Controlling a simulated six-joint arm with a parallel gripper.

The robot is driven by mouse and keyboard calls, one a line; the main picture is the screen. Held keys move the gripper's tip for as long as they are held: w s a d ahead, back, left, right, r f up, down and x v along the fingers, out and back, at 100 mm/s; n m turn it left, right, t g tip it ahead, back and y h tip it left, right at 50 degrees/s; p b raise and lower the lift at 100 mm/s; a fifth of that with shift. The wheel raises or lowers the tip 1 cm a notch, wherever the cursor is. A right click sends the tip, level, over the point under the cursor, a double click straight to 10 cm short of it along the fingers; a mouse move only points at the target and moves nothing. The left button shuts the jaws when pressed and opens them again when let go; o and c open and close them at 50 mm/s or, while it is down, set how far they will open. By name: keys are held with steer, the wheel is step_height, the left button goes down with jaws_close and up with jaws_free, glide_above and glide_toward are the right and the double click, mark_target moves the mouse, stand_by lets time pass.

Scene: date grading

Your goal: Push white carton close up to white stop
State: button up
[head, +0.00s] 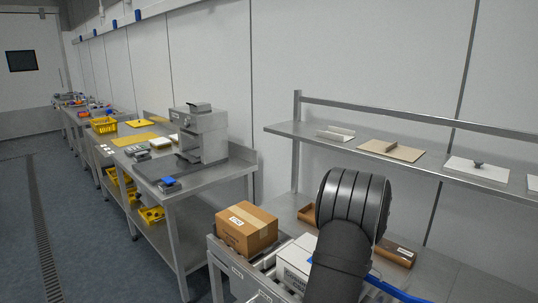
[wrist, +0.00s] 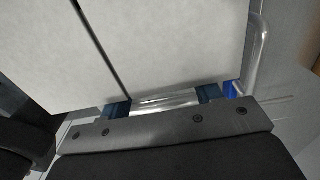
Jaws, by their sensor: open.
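The white carton (head: 294,258) stands on the roller conveyor, right of a brown carton in the head view. My dark arm covers its right part. In the wrist view the white carton (wrist: 185,45) fills the upper middle, with a dark seam line across its pale face. My gripper (wrist: 170,122) shows there as a grey plate with screws along the lower part, close to the carton's near edge. It is open and holds nothing that I can see. Whether it touches the carton I cannot tell. The white stop cannot be made out in either view.
The brown taped carton (head: 247,228) sits left of the white one, close by. A metal shelf (head: 430,160) with boards runs above at the right. A steel bench (head: 210,180) with a machine stands behind at the left. A bent metal bar (wrist: 258,55) rises beside the carton.

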steer(key=shift+w+a, duration=2)
steer(key=shift+w, duration=0.2)
steer(key=shift+s+d+r, duration=0.1)
steer(key=shift+s+d, duration=0.65)
steer(key=shift+r, duration=4.95)
steer(key=shift+f, duration=0.1)
step_height(320, 180, down, 10)
steer(key=shift+r, duration=0.1)
